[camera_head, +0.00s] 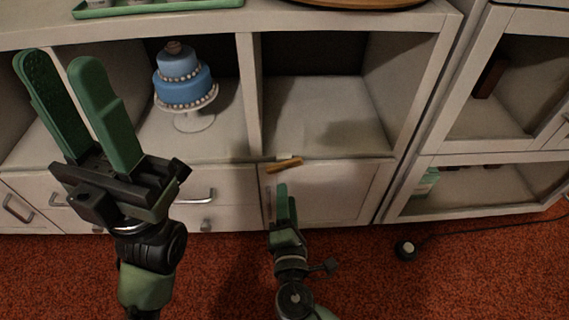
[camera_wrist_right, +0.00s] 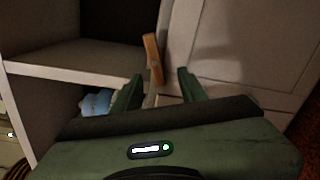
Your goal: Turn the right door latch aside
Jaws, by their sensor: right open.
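The right door latch (camera_head: 285,165) is a small orange-brown wooden bar, slightly tilted, at the top edge of the pale right cabinet door (camera_head: 340,192). It also shows in the right wrist view (camera_wrist_right: 153,60), just beyond the gap between my fingers. My right gripper (camera_head: 287,187) is just below the latch in the head view, in front of the door. In its wrist view the gripper (camera_wrist_right: 160,82) is open and empty. Whether a fingertip touches the latch cannot be told. My left gripper (camera_head: 58,62) is raised at the left, open and empty, away from the latch.
A blue tiered cake (camera_head: 184,78) on a white stand (camera_head: 193,121) sits in the open middle compartment. The compartment above the latch (camera_head: 325,115) is empty. Drawers with metal handles (camera_head: 197,195) are left of the door. A dark round object (camera_head: 405,249) with a cable lies on the red carpet.

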